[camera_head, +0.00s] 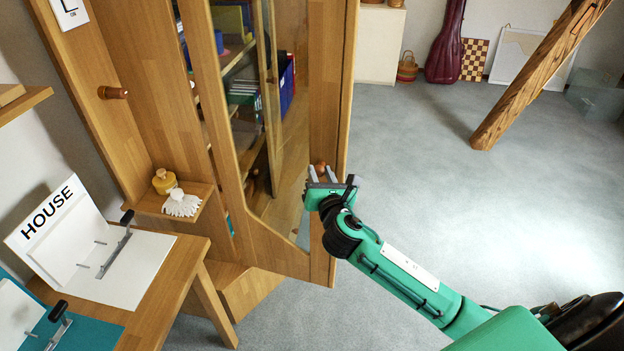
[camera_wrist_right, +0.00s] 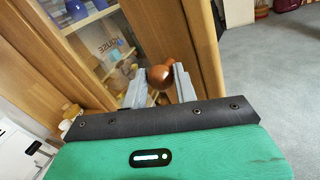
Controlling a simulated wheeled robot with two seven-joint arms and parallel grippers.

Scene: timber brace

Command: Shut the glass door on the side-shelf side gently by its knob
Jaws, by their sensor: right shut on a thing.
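The glass door (camera_head: 324,90) has a wooden frame around a glass pane and stands swung out from the wooden cabinet. Its round brown knob (camera_head: 320,165) is on the stile at the right. My right gripper (camera_head: 322,174) is shut on the knob. In the right wrist view the knob (camera_wrist_right: 160,75) sits between the two grey fingers of my right gripper (camera_wrist_right: 159,84). A small side shelf (camera_head: 150,203) is left of the door. My left gripper is not in view.
A slanted timber post (camera_head: 535,80) stands at upper right. The grey floor (camera_head: 430,170) between is clear.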

